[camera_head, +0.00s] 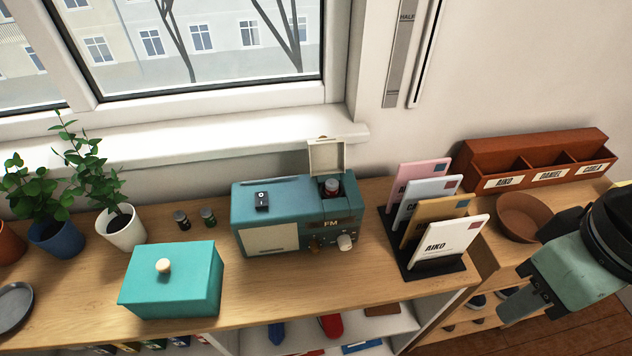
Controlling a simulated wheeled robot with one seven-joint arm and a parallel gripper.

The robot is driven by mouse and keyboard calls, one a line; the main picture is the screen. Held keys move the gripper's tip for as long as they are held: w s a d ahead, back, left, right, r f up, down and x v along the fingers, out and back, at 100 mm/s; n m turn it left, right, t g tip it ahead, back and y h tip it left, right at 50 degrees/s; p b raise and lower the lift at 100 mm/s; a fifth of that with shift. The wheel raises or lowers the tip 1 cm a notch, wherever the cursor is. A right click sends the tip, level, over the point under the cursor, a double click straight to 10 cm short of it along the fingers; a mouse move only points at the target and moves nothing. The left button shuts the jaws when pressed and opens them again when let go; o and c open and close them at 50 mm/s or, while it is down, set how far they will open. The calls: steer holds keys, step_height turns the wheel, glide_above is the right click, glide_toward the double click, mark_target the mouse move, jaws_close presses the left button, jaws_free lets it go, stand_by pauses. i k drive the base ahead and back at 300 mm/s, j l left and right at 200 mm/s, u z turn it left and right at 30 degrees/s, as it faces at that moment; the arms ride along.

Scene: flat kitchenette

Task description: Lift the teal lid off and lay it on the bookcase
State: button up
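The teal lid (190,257) with a round cream knob (163,266) sits on a teal box (168,302) at the front left of the bookcase top. The bookcase (255,300) has a light wooden top and white open shelves below. My gripper (522,290) is at the far right, well away from the lid and beyond the bookcase's right end. Its fingers are seen at an angle, so their opening is unclear. I see nothing held in it.
A teal radio (285,222) stands right of the box, with an upright flap and a battery inside. Two batteries (195,219) and potted plants (122,228) stand behind the box. A letter rack (437,268) fills the right end. Bare wood lies before the radio.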

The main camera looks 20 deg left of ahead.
mark_target(167, 271)
steer(key=k+j+u, duration=0.1)
steer(key=j+u, duration=0.25)
steer(key=j, duration=0.15)
steer(key=j+u, duration=0.35)
steer(key=j, duration=0.15)
steer(key=j+u, duration=0.35)
steer(key=j, duration=0.15)
steer(key=k+z, duration=0.15)
steer(key=z, duration=0.2)
steer(key=k+z, duration=0.2)
steer(key=z, duration=0.15)
steer(key=k+l+z, duration=0.1)
steer(key=z, duration=0.25)
